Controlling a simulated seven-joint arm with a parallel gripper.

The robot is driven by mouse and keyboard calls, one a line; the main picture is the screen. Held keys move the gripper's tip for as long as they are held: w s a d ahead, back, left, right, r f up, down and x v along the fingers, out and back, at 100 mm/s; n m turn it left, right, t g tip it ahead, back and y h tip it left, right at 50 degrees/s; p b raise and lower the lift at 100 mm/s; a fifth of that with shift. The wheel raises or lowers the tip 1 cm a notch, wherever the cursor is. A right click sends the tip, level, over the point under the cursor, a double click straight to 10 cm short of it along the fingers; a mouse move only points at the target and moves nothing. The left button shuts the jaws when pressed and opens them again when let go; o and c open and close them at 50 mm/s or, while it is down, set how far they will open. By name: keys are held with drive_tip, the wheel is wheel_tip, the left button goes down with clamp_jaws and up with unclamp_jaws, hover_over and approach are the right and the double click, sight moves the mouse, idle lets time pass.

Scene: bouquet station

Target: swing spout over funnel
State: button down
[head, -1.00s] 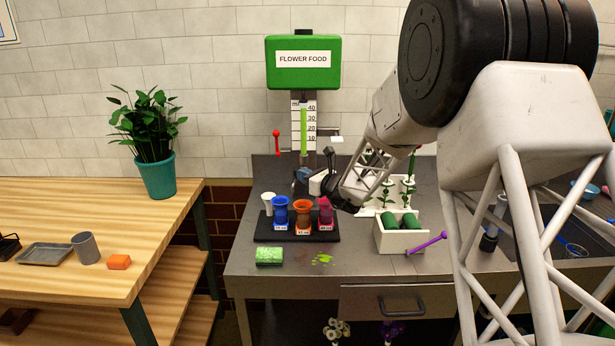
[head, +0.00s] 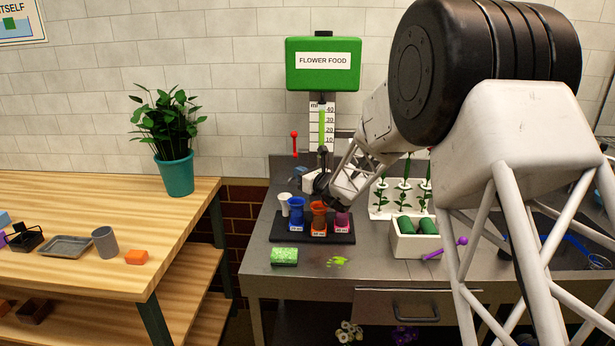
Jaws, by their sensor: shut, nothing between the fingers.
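The green flower food dispenser (head: 323,82) stands at the back of the grey bench, with a measuring tube (head: 322,124) below it and a red-knobbed lever (head: 294,143) on its left. A small blue part (head: 300,175) and a white block (head: 312,181) show at the tube's foot; I cannot tell which part is the spout. A white funnel-shaped cup (head: 283,203) stands at the left end of the black tray (head: 287,238). My gripper (head: 322,186) is shut and empty at the dispenser's foot, right beside the white block. Contact is unclear, and my wrist hides part of this area.
Blue (head: 297,212), orange (head: 319,216) and magenta (head: 342,222) vessels stand on the tray, close to my gripper. A green sponge (head: 284,256) lies in front. A white box (head: 416,243) with green rolls is at right. A wooden table (head: 90,218) with a plant is at left.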

drive_tip(key=shift+x, duration=1.75)
drive_tip(key=shift+w+d, duration=0.15)
drive_tip(key=s, duration=1.4)
drive_tip(key=shift+a, duration=0.2)
drive_tip(key=shift+r, duration=0.1)
drive_tip(key=w+d, duration=0.2)
drive_tip(key=d, duration=0.5)
drive_tip(key=w+d+n+g+y, duration=0.1)
drive_tip(key=w+d, duration=0.2)
drive_tip(key=d, duration=0.5)
drive_tip(key=shift+w, duration=0.25)
